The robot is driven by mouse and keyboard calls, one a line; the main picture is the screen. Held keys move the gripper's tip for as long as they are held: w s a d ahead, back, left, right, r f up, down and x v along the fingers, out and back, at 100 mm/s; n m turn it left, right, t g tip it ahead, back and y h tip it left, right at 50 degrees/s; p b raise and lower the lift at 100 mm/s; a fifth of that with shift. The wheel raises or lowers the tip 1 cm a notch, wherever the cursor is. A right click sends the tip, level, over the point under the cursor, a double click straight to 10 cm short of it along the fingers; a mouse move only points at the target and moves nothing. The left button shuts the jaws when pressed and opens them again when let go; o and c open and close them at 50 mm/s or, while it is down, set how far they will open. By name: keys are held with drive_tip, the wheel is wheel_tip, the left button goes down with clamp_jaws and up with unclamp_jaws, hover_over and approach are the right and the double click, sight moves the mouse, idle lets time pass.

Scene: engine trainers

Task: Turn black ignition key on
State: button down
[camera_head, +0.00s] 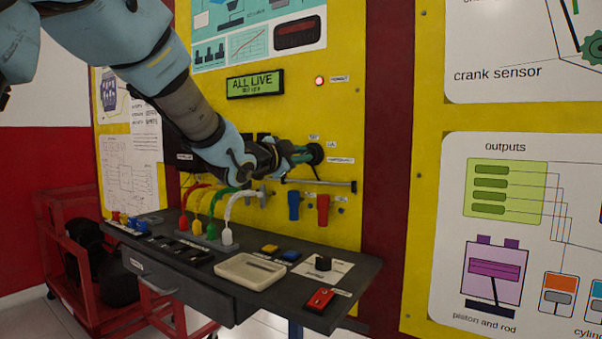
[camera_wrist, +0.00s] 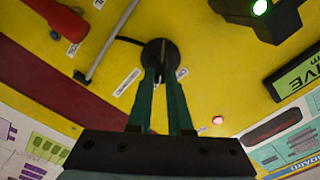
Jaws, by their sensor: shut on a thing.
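The black round ignition switch (camera_head: 316,153) is on the yellow panel, below the lit display. In the wrist view the ignition switch (camera_wrist: 158,47) shows as a dark disc just beyond my fingertips. My gripper (camera_head: 301,156) reaches it from the left. In the wrist view its two green fingers (camera_wrist: 160,78) come close together at the disc and are shut on the black key at its middle. The fingers and the dark disc hide most of the key, so its exact turn angle is hard to tell.
The display (camera_head: 255,84) reads "ALL LIVE", and a red lamp (camera_head: 319,81) glows beside it. A metal rod (camera_head: 320,182) and blue (camera_head: 293,205) and red (camera_head: 322,209) handles lie below the switch. A dark shelf (camera_head: 215,282) with a tray and buttons juts out underneath.

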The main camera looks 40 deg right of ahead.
drive_tip(key=shift+f+m+b, duration=0.2)
drive_tip(key=shift+m+b, duration=0.4)
drive_tip(key=shift+b, duration=0.2)
drive_tip(key=shift+r, duration=0.15)
drive_tip(key=c, duration=0.8)
unclamp_jaws()
drive_tip(key=shift+c, duration=0.2)
drive_tip(key=shift+a, duration=0.1)
drive_tip(key=b+v, duration=0.2)
drive_tip(key=v, duration=0.8)
drive_tip(key=shift+s+a, duration=0.15)
drive_tip(key=shift+a, duration=0.15)
